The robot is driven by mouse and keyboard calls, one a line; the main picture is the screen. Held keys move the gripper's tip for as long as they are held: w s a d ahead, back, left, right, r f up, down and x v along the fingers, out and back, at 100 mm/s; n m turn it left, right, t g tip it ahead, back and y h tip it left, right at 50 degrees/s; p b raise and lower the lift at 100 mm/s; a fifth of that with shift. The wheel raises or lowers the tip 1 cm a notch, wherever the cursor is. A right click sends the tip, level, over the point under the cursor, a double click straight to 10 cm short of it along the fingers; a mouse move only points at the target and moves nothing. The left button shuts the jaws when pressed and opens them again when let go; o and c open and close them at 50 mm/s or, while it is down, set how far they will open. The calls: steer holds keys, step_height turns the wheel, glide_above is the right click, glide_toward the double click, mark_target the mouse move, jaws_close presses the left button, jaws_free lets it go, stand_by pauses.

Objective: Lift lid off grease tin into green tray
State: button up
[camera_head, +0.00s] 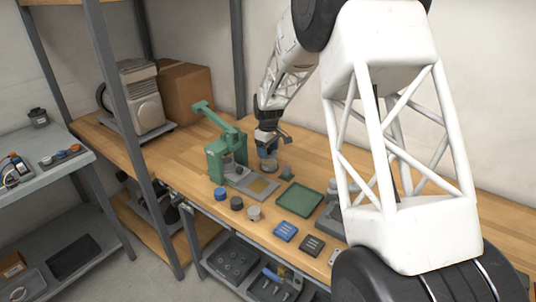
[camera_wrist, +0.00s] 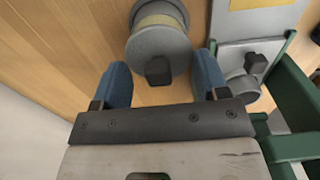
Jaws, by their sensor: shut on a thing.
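The grease tin (camera_head: 271,168) stands on the wooden bench, just right of the green press. In the wrist view the tin (camera_wrist: 160,22) shows yellowish grease inside its rim. The round grey lid (camera_wrist: 152,46) with a black knob is nearer the camera, offset from the tin and covering part of its opening. My gripper (camera_head: 267,153) is above the tin in the head view. Its blue fingers (camera_wrist: 164,80) are shut on the lid, one on each side. In the head view the fingers mostly hide the lid. The green tray (camera_head: 299,199) lies empty on the bench, right and nearer the front.
The green press (camera_head: 226,155) with its raised lever stands close left of my gripper; its base plate shows in the wrist view (camera_wrist: 250,50). Bare wood lies behind the green tray.

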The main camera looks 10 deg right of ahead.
steer(key=s+r, duration=0.2)
steer(key=s, duration=1.4)
steer(key=shift+d+r, duration=0.25)
steer(key=shift+d, duration=0.15)
steer(key=s+d+f+m, duration=0.1)
steer(key=s+d, duration=0.1)
steer(key=s, duration=0.4)
steer(key=s+d+f+m, duration=0.1)
steer(key=s+d+m, duration=0.1)
steer(key=s, duration=0.5)
steer(key=s+d+f+m, duration=0.1)
steer(key=s+d, duration=0.1)
steer(key=s, duration=0.4)
steer(key=shift+s+m, duration=0.3)
steer(key=shift+s, duration=0.05)
steer(key=shift+w, duration=0.15)
glide_above(299, 198)
steer(key=shift+f, duration=0.7)
steer(key=shift+a, duration=0.1)
steer(key=shift+f, duration=1.75)
